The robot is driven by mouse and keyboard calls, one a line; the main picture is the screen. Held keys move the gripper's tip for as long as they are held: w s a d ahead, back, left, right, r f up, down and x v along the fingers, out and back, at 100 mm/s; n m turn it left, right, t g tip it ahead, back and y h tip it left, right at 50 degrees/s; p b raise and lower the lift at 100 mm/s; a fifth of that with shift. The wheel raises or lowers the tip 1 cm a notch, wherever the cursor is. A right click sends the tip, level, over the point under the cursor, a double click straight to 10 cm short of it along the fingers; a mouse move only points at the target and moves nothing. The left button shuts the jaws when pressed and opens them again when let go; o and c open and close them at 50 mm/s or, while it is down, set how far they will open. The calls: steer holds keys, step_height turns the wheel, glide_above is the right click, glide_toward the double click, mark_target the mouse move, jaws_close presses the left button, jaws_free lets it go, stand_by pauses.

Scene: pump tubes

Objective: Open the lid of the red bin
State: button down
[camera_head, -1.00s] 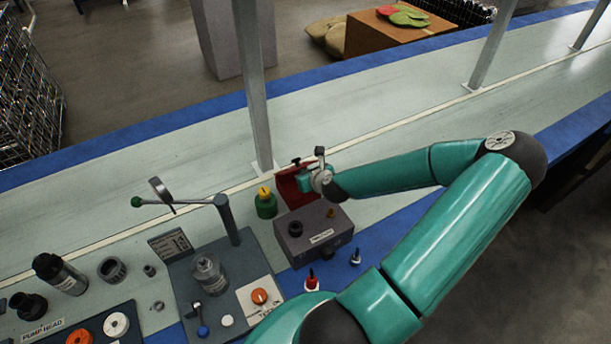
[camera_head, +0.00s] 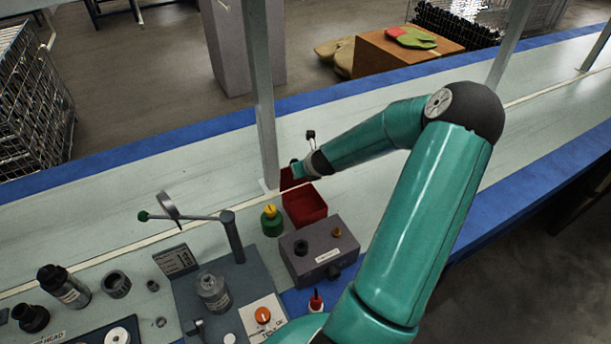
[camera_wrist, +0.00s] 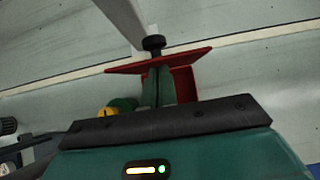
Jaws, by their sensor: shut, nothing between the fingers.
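The red bin (camera_head: 306,206) stands on the pale bench behind the grey box, and its open top shows. Its red lid (camera_head: 287,178) is raised at the bin's far side, partly hidden behind my gripper (camera_head: 295,169). In the wrist view the lid (camera_wrist: 193,60) is tilted, with a black knob (camera_wrist: 153,43) on its far side. My gripper (camera_wrist: 158,84) is shut and empty, its green fingertips up against the lid's near face; exact contact is hard to tell. Part of the bin (camera_wrist: 184,86) shows right of the fingers.
A grey post (camera_head: 262,100) rises just behind the lid. A green container with a yellow top (camera_head: 271,221) stands left of the bin, and a grey box (camera_head: 320,252) stands in front. A lever stand (camera_head: 232,237) is further left. The bench to the right is clear.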

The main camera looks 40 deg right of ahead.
steer(key=shift+w+d+r, duration=0.2)
steer(key=shift+w+r, duration=0.05)
steer(key=shift+w, duration=0.4)
steer(key=shift+r, duration=0.1)
